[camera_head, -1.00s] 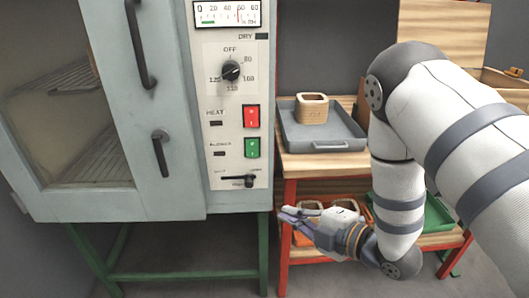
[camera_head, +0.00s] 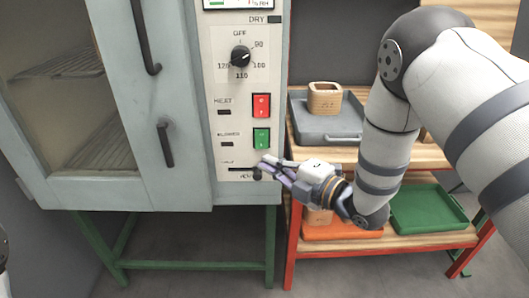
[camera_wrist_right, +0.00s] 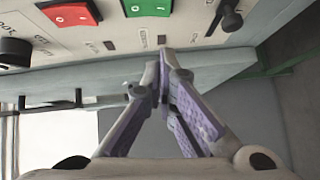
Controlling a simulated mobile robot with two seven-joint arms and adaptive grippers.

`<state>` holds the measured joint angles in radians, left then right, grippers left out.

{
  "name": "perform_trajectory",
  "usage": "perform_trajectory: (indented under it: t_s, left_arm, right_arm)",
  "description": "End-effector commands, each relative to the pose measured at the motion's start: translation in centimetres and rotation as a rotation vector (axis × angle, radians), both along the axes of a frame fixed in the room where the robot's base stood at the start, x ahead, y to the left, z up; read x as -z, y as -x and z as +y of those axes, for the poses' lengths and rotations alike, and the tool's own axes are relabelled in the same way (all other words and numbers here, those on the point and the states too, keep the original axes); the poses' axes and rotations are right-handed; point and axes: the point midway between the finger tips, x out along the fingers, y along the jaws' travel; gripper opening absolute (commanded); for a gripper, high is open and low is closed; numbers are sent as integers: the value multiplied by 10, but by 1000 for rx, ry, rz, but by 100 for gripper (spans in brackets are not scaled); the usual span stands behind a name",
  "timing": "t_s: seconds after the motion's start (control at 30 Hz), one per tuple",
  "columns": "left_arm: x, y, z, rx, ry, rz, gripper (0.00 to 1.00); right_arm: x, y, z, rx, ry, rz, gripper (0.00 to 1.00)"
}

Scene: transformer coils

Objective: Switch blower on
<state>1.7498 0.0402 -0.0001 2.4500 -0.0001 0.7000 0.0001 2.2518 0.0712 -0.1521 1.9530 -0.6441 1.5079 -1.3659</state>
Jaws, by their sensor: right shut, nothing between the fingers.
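The blower switch is a green rocker (camera_head: 261,138) on the oven's control panel, below the red heat switch (camera_head: 261,106). A small lamp window (camera_head: 227,144) sits left of it under the blower label. My right gripper (camera_head: 266,166) is shut and empty, with its fingertips just below the green switch, near the slider knob (camera_head: 257,174). In the right wrist view the green switch (camera_wrist_right: 147,7) is at the top edge, beyond and apart from the shut fingertips (camera_wrist_right: 167,60). Only a sliver of my left arm shows at the left edge; its gripper is out of view.
The round dial (camera_head: 240,56) and door handles (camera_head: 165,144) stick out from the oven front. A shelf on the right holds a grey tray (camera_head: 345,137) with a wooden coil form (camera_head: 325,98), plus orange (camera_head: 340,232) and green (camera_head: 425,207) trays below.

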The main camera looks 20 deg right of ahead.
Motion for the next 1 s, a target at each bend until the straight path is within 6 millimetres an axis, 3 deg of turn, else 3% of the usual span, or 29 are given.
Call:
perform_trajectory:
  t_s: [0.1, 0.33, 0.73, 0.83, 1.0]
  left_arm:
    - [5, 5, 0, 0, 0, 18, 54]
    - [11, 11, 0, 1, 0, 37, 54]
    - [11, 11, 0, 1, 0, 38, 54]
    - [17, 17, 0, 2, 0, 58, 54]
    - [15, 15, 0, 3, 0, 52, 54]
  right_arm:
    - [5, -22, 12, -1, -1, 1, 0]
    - [8, -51, 1, 1, 1, 1, 0]
    - [7, -57, -1, 1, 1, -1, 0]
    - [17, -63, -2, -1, 20, -60, 0]
    - [10, -63, -3, 0, 21, -72, 0]
